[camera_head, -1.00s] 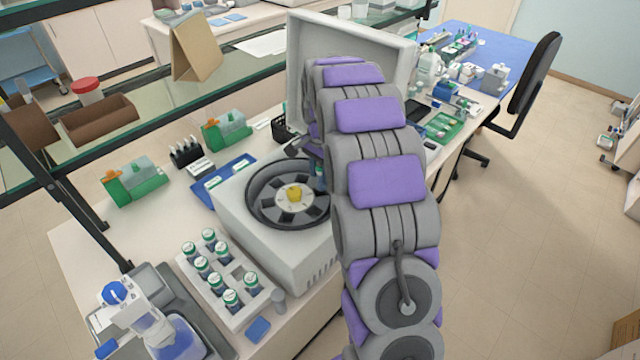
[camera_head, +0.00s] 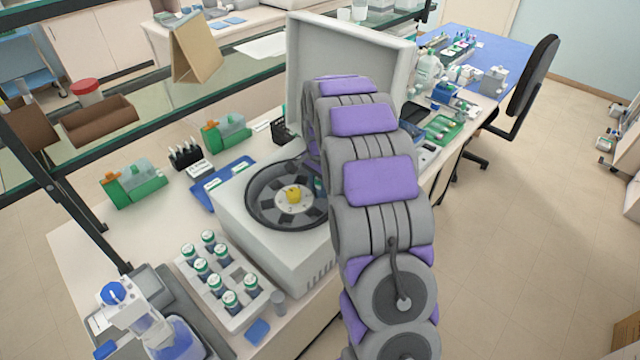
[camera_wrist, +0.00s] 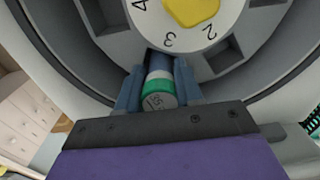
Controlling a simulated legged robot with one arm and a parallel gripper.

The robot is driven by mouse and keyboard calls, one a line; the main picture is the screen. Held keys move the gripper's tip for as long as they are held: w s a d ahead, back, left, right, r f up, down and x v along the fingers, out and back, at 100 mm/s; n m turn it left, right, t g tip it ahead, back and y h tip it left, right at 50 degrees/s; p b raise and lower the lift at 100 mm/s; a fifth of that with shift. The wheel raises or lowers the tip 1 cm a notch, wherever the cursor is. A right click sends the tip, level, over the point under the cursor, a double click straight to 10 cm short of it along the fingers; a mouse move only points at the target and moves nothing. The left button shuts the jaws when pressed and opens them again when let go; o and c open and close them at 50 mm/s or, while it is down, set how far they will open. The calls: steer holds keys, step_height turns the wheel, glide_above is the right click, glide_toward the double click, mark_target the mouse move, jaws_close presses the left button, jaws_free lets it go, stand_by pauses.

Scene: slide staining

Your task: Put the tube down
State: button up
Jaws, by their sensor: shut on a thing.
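In the wrist view my gripper (camera_wrist: 158,95) is shut on a tube (camera_wrist: 159,88) with a green band and a marked pale cap end. The tube is at the rotor (camera_wrist: 185,20) of the centrifuge, by the numbers 3 and 4; its far end is hidden, so I cannot tell how deep it sits in a slot. In the head view the open centrifuge (camera_head: 270,250) shows its round rotor with a yellow knob (camera_head: 292,195).
The raised centrifuge lid (camera_head: 350,60) stands behind my arm. A white rack (camera_head: 245,320) with several capped tubes is at the front left. Green boxes (camera_head: 135,185) and a blue tray (camera_head: 210,190) lie behind it. A glass shelf (camera_head: 150,110) crosses the upper left.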

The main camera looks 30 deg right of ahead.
steer(key=shift+s+f, duration=0.15)
steer(key=shift+f, duration=0.2)
